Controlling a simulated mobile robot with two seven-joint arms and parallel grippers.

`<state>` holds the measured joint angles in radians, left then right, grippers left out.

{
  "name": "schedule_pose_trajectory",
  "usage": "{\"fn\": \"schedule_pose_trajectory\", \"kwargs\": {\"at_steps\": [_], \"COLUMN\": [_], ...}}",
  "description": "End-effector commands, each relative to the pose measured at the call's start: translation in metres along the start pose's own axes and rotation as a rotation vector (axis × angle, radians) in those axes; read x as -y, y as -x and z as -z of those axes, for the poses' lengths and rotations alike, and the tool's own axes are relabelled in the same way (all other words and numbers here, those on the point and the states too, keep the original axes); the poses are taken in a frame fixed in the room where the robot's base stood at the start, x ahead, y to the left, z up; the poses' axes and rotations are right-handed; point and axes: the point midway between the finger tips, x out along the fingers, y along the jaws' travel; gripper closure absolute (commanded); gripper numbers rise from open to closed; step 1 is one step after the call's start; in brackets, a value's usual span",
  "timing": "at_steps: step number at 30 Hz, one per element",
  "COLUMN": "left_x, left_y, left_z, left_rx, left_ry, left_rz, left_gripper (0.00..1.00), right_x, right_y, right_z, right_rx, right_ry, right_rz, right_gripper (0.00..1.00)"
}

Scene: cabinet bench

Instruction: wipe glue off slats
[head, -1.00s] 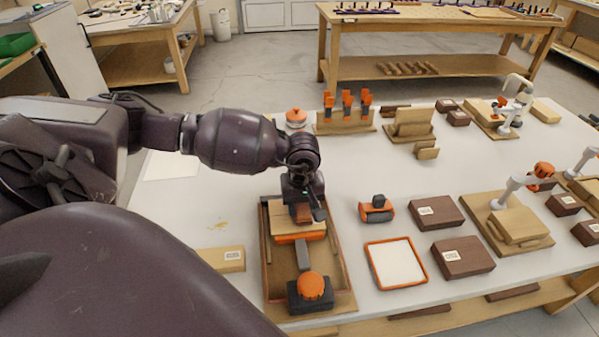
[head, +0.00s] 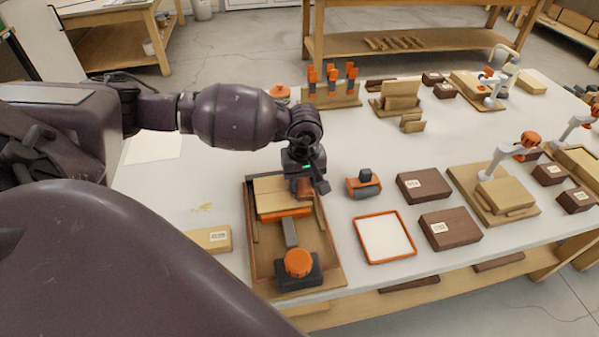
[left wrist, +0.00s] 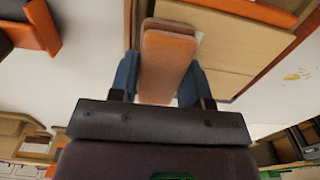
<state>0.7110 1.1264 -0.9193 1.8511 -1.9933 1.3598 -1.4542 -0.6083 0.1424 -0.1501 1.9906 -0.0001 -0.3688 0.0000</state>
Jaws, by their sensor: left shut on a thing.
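My left gripper (head: 304,182) is shut on a reddish-brown block (head: 305,190). In the left wrist view the block (left wrist: 166,62) sits between my blue fingers (left wrist: 160,83). The block is at the right end of the pale wooden slats (head: 275,193), low over or on them; I cannot tell if it touches. The slats lie in a wooden clamping frame (head: 335,262), against an orange bar (head: 287,214), with an orange knob (head: 298,262) at the front. Glue on the slats is too small to make out. My right gripper is out of view.
A yellowish smear (head: 202,208) marks the white table left of the frame. A pale labelled block (head: 209,238) lies near it. To the right are an orange-and-black tool (head: 363,184), an orange-rimmed tray (head: 386,237) and dark labelled blocks (head: 450,228).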

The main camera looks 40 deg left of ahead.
Motion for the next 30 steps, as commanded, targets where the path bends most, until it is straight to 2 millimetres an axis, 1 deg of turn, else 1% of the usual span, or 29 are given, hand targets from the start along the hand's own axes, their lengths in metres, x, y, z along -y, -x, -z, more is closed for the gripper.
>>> {"fn": "schedule_pose_trajectory", "kwargs": {"at_steps": [11, 21, 30], "left_x": [0.001, 0.017, 0.023], "left_y": [0.001, 0.0, -0.001], "left_z": [0.001, 0.0, 0.0], "left_rx": [-0.001, -0.001, -0.001], "left_ry": [0.001, 0.001, 0.001], "left_rz": [-0.001, 0.0, 0.0], "left_gripper": [0.75, 0.75, 0.75], "right_x": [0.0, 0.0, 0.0], "right_y": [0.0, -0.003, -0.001], "right_z": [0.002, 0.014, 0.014], "right_rx": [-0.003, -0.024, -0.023], "right_ry": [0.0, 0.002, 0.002], "right_rz": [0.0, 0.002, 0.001], "right_gripper": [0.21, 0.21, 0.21]}}
